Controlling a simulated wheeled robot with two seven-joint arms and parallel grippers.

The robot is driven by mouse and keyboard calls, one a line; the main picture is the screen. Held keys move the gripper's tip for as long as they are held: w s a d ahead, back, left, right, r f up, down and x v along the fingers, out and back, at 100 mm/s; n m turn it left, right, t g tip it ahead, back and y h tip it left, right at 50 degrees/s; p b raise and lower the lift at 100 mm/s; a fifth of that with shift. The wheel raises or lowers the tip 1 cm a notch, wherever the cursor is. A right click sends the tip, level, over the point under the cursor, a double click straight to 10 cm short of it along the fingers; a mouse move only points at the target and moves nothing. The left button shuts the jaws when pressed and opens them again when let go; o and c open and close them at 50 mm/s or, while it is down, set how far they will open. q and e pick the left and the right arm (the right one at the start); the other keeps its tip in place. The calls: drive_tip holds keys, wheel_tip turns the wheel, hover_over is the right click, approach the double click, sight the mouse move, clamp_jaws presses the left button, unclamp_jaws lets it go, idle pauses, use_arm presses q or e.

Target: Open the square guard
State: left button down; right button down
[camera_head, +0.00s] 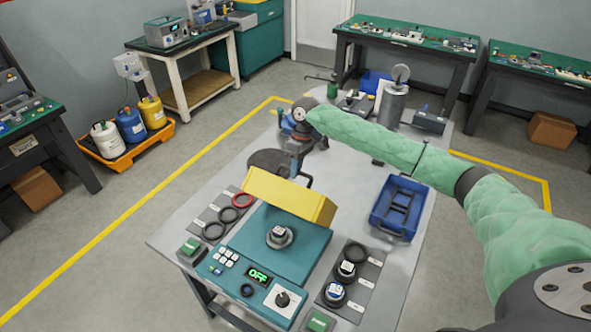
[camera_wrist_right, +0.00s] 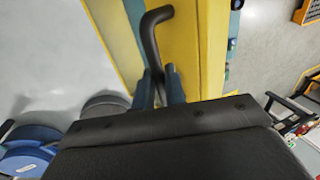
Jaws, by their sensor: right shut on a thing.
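The square guard (camera_head: 289,195) is a yellow box-like cover at the back of the teal test machine (camera_head: 290,253). It is raised and tilted, and the machine's top with a round fixture (camera_head: 279,236) holding a small part is uncovered in front of it. My right gripper (camera_head: 298,166) is behind the guard, partly hidden by it. In the right wrist view, its blue-grey fingers (camera_wrist_right: 159,88) are shut on the guard's bent black handle (camera_wrist_right: 151,35), against the yellow face (camera_wrist_right: 205,45). My left gripper is in neither view.
The machine's display (camera_head: 259,275) reads OFF, with a knob (camera_head: 282,299) beside it. Seal rings (camera_head: 229,215) lie left and black round parts (camera_head: 347,268) right. A blue tray (camera_head: 398,207) sits on the table's right side. Equipment, including a grey cylinder (camera_head: 394,105), stands at the back.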

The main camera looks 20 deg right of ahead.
drive_tip(key=c, duration=1.2)
unclamp_jaws()
drive_tip(key=shift+f, duration=0.15)
drive_tip(key=shift+c, duration=0.2)
drive_tip(key=shift+r, duration=0.2)
wheel_tip(320, 180, up, 2)
drive_tip(key=shift+r+p, duration=0.15)
drive_tip(key=shift+p, duration=0.35)
drive_tip(key=shift+r, duration=2.25)
